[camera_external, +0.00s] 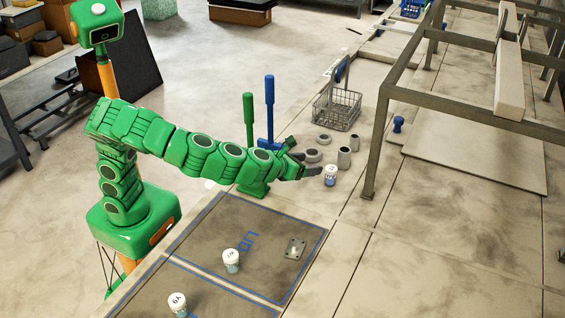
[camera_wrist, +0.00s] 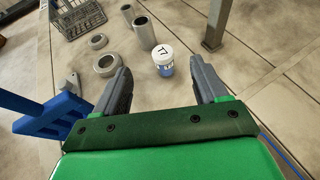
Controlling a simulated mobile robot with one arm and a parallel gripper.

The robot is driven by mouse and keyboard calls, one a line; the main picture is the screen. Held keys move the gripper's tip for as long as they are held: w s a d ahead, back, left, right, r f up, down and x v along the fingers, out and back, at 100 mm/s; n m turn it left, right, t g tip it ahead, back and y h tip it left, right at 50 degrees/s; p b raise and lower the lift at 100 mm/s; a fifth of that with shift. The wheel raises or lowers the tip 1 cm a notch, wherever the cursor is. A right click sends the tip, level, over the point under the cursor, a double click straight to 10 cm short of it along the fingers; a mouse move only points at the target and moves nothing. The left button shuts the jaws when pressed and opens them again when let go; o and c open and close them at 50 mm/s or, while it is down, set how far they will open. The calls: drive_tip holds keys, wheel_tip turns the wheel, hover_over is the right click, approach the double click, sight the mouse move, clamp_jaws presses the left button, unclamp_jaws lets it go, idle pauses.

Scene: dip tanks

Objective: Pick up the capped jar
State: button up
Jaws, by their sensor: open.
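A small capped jar (camera_external: 330,176) with a white lid and a blue lower part stands upright on the bench, just beyond my gripper's tips. In the wrist view the same jar (camera_wrist: 164,62) shows dark marks on its lid. It appears between the two fingers, slightly ahead of their tips. My gripper (camera_external: 305,160) is open and empty, with a finger on either side of the line to the jar; it also shows in the wrist view (camera_wrist: 160,76). Two more white-capped jars, one nearer the middle (camera_external: 231,261) and one at the front (camera_external: 178,305), stand on the dark mats.
Grey rings (camera_wrist: 106,63) and cylinders (camera_wrist: 141,36) stand left of the jar in the wrist view. A wire basket (camera_external: 337,108) is behind them. A metal frame's leg (camera_external: 376,150) stands right of the jar. Blue (camera_external: 269,115) and green (camera_external: 249,125) upright handles are close behind my arm.

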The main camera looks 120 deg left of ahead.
wheel_tip(320, 180, up, 4)
drive_tip(key=n+g+h, duration=0.6)
drive_tip(key=n+h, duration=0.6)
drive_tip(key=n, duration=0.6)
hover_over(230, 254)
drive_tip(key=shift+a+f, duration=0.2)
drive_tip(key=shift+f, duration=3)
drive_tip(key=shift+d+f, duration=0.15)
drive_tip(key=shift+f, duration=3.15)
drive_tip(key=c, duration=1.1)
